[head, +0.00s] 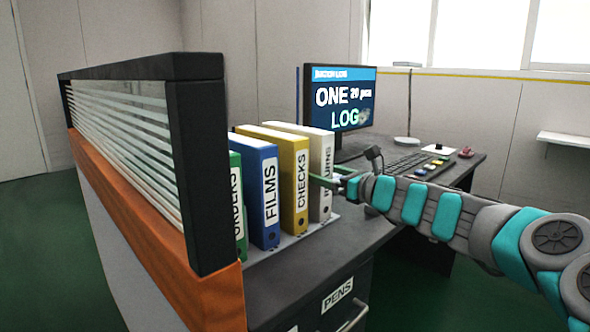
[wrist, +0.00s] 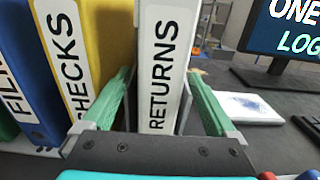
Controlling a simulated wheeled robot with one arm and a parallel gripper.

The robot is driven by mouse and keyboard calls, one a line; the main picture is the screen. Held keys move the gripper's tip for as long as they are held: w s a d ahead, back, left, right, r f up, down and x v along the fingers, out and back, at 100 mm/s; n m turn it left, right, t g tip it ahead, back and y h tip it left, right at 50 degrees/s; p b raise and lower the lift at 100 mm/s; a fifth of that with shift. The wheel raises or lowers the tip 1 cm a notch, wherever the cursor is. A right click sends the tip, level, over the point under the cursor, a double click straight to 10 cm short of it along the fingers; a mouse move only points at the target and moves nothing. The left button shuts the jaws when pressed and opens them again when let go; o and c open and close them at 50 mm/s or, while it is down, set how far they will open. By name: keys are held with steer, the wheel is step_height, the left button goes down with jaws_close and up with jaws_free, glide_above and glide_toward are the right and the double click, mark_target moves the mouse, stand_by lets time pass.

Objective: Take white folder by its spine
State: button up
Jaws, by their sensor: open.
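The white folder (head: 321,170) stands upright at the right end of a row of folders on the desk. Its spine label reads RETURNS in the wrist view (wrist: 162,70). My gripper (wrist: 165,100) is open, with one green finger on each side of the white folder's spine. The left finger lies between the white folder and the yellow one. In the head view my gripper (head: 335,183) reaches the spine from the right and partly covers its label. I cannot tell whether the fingers touch the folder.
A yellow CHECKS folder (head: 287,180) stands close on the left, then a blue FILMS folder (head: 259,195) and a green folder (head: 237,205). A partition (head: 200,170) borders the row. The desk right of the folder holds a white pad (wrist: 248,108).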

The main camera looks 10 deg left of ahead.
steer(key=shift+x, duration=1.8)
jaws_close()
